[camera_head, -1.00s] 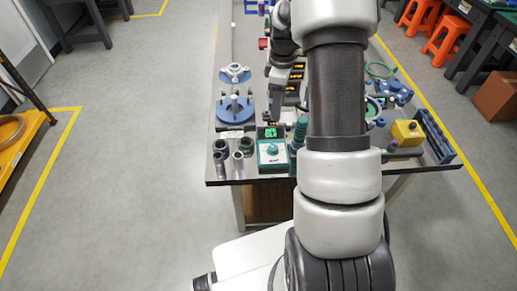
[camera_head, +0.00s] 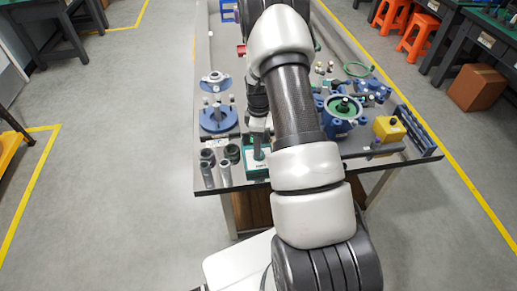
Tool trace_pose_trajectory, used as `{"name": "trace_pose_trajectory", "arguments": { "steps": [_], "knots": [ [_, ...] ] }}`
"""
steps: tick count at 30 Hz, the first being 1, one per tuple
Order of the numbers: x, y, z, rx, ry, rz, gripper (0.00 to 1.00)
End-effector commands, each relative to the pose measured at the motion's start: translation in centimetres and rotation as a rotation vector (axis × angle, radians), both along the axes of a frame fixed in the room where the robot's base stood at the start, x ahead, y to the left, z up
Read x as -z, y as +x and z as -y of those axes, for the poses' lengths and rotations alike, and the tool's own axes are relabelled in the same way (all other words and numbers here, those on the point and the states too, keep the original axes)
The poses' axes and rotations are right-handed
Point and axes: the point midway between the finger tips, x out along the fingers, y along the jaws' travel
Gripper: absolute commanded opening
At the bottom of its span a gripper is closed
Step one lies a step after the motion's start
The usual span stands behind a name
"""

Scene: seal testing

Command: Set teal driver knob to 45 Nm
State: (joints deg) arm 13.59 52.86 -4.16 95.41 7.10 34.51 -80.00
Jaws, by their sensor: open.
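The teal driver unit (camera_head: 255,174), a small teal box with a pale face, stands at the table's near edge, left of my arm. Its knob and small display are hidden behind my gripper and arm, so the setting cannot be read. My gripper (camera_head: 257,148) points down at the unit, over the place of the knob. It is open. Whether the fingers touch or surround the knob cannot be told.
Several grey and dark cylinders (camera_head: 207,170) stand left of the unit. A blue round fixture (camera_head: 217,120) is behind them. Blue valve bodies (camera_head: 343,110), a yellow box (camera_head: 389,129) and a blue rack (camera_head: 416,132) stand to the right.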

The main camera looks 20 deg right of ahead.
Motion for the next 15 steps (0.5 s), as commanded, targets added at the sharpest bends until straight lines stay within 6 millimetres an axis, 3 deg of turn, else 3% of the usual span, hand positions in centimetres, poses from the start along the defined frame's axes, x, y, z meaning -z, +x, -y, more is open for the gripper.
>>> {"name": "trace_pose_trajectory", "arguments": {
  "steps": [6, 15],
  "knots": [
    [2.5, -0.1, 0.0, 0.002, 0.000, 0.000, 0.48],
    [2.9, -0.1, 0.0, 0.001, -0.001, 0.002, 0.48]
  ]
}}
